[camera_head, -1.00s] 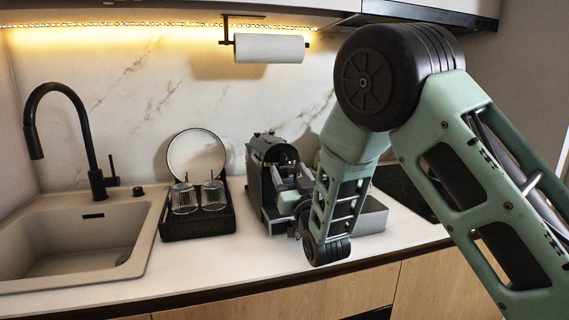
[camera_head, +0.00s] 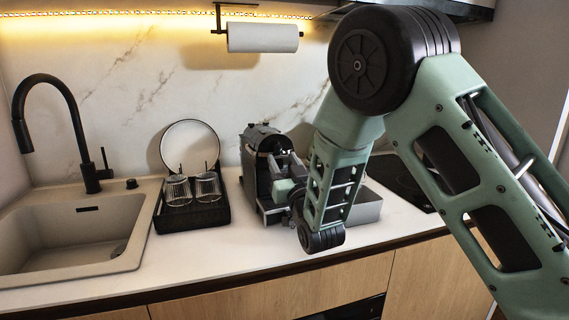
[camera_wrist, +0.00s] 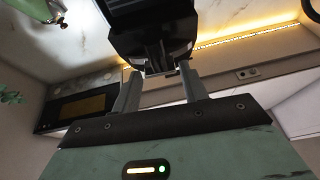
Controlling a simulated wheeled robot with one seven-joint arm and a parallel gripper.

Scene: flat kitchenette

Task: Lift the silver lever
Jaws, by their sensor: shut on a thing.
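A dark coffee machine (camera_head: 257,152) stands on the counter right of the dish rack, with its front facing my arm. My gripper (camera_head: 284,168) is against the front of the machine, partly hidden by my own wrist links in the head view. In the wrist view my two grey fingers (camera_wrist: 158,72) reach up to the black machine part (camera_wrist: 150,18) and are shut on a small grey piece beneath it, which appears to be the silver lever (camera_wrist: 158,60). The lever is mostly hidden by the fingers, so its tilt cannot be told.
A black rack (camera_head: 212,213) with two upturned glasses and a round plate (camera_head: 190,142) stands left of the machine. The sink (camera_head: 75,235) with its black tap (camera_head: 78,130) is farther left. A paper towel roll (camera_head: 262,38) hangs above. A dark hob (camera_head: 400,182) lies right.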

